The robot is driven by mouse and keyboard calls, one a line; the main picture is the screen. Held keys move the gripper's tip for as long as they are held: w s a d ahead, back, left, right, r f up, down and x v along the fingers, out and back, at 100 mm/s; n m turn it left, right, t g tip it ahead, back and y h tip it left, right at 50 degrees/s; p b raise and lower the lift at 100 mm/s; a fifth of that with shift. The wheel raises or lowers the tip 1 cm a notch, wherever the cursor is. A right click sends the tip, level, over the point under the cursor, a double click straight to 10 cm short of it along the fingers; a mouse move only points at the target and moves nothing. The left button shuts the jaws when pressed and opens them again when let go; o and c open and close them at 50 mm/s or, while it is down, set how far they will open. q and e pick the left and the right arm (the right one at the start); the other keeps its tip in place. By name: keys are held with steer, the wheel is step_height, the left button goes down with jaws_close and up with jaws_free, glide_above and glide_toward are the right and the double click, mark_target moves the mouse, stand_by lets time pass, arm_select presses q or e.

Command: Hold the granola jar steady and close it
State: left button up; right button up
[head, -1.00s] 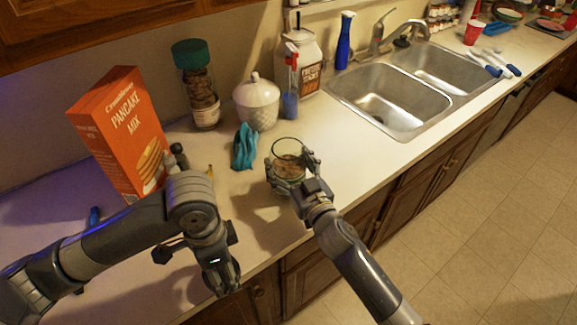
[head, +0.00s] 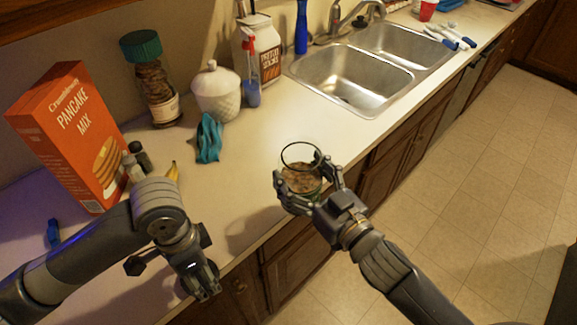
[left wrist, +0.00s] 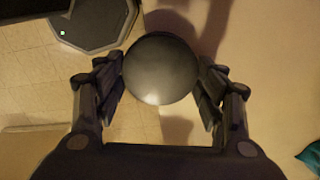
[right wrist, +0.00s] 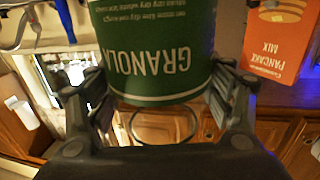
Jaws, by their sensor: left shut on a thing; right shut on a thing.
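The granola jar (head: 302,180) is clear glass with brown contents, and its rim is open at the top. My right gripper (head: 308,184) is shut around it and holds it near the counter's front edge, apparently raised. In the right wrist view the jar's green label (right wrist: 155,55) reads GRANOLA upside down between the fingers. My left gripper (head: 205,288) is low at the counter's front edge, left of the jar and apart from it. The left wrist view shows it shut on a round, smooth grey lid (left wrist: 160,70). The lid is hidden in the head view.
Behind stand a pancake mix box (head: 70,135), a green-topped jar (head: 152,80), a white lidded pot (head: 217,92) and a crumpled teal cloth (head: 209,138). A double sink (head: 352,80) is at the back right. The counter between cloth and jar is clear.

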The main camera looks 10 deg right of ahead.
steer(key=shift+s+d+r, duration=0.2)
steer(key=shift+s, duration=0.1)
arm_select(q)
steer(key=shift+f, duration=0.1)
arm_select(e)
steer(key=o, duration=0.8)
steer(key=c, duration=0.9)
steer(key=shift+o, duration=0.2)
